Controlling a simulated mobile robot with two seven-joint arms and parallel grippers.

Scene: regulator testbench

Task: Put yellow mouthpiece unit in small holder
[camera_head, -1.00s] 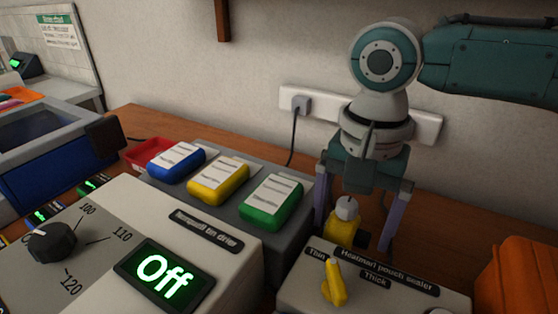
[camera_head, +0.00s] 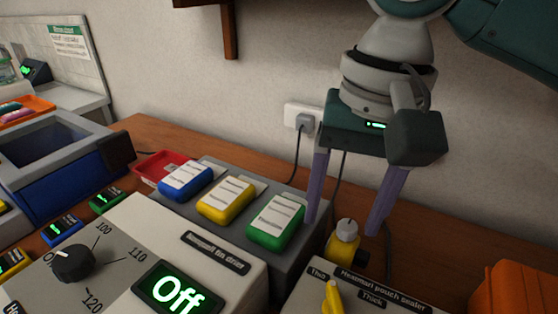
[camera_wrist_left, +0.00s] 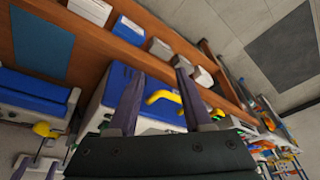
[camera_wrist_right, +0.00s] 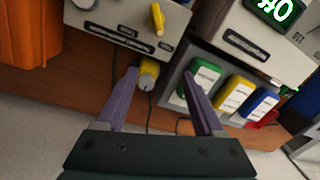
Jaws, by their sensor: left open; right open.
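A small yellow piece with a light grey round cap (camera_head: 343,243), probably the yellow mouthpiece unit, stands upright between the grey block and the pouch sealer. It also shows in the right wrist view (camera_wrist_right: 148,73), near the fingertips. My right gripper (camera_head: 343,228) is open, fingers pointing down, with its tips around the level of the cap; I cannot tell if they touch it. Its open fingers also show in the right wrist view (camera_wrist_right: 160,76). My left gripper (camera_wrist_left: 158,76) is open and empty, in its own wrist view only. I cannot identify the small holder for certain.
A grey block (camera_head: 285,265) holds blue, yellow and green labelled boxes (camera_head: 226,200). The pouch sealer (camera_head: 375,295) with a yellow lever stands in front, an orange case (camera_head: 515,275) at right. A red tray (camera_head: 160,168) lies behind. A wall socket (camera_head: 303,120) trails a cable.

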